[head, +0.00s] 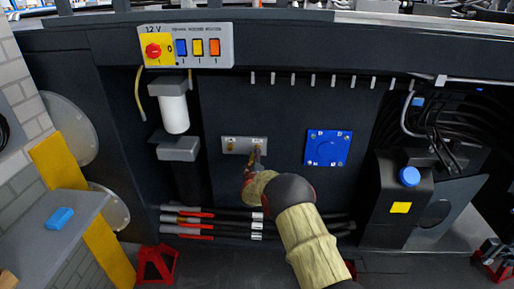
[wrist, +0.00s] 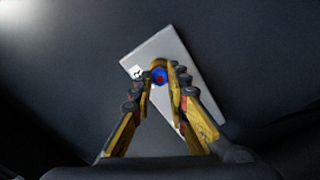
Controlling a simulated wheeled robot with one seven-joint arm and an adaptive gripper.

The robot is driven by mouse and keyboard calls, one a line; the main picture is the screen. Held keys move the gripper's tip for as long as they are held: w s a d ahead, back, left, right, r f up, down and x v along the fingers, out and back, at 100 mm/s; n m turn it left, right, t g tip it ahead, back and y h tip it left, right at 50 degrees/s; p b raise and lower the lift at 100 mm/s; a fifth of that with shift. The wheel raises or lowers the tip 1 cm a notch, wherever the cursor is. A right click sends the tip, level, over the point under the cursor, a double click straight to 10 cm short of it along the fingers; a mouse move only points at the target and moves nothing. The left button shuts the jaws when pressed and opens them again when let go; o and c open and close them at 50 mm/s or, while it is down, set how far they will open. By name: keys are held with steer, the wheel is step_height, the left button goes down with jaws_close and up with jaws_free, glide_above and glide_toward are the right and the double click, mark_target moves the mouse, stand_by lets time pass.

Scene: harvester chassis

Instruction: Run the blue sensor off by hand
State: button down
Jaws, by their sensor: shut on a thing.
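The blue sensor (wrist: 159,76) shows in the wrist view as a small blue hexagonal piece with a red middle, on a light grey plate (wrist: 185,55). My gripper (wrist: 160,82) is shut on it, one fingertip on each side. In the head view my gripper (head: 256,156) reaches up to the right part of the same small plate (head: 241,149) on the dark chassis wall. There the sensor is hidden by my fingers. A brass-coloured fitting (head: 230,144) sits on the plate's left part.
A blue square cover (head: 328,148) is right of my gripper, and a white filter cylinder (head: 174,114) is to the left. Cables with red sleeves (head: 195,224) run below. A 12 V switch panel (head: 187,46) is above. A blue block (head: 60,218) lies on a grey ledge at left.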

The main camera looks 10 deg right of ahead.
steer(key=n+p, duration=0.1)
steer(key=n, duration=0.3)
steer(key=n+p, duration=0.2)
steer(key=n, duration=0.2)
steer(key=n+p, duration=0.1)
steer(key=n, duration=0.3)
steer(key=shift+s+f+n, duration=0.15)
steer(key=shift+f+n, duration=0.15)
steer(key=shift+n, duration=0.1)
steer(key=c, duration=2.1)
jaws_free()
steer(key=shift+a, duration=0.1)
steer(key=o, duration=0.4)
steer(key=shift+r, duration=0.25)
steer(key=shift+o, duration=0.2)
steer(key=shift+c, duration=1.2)
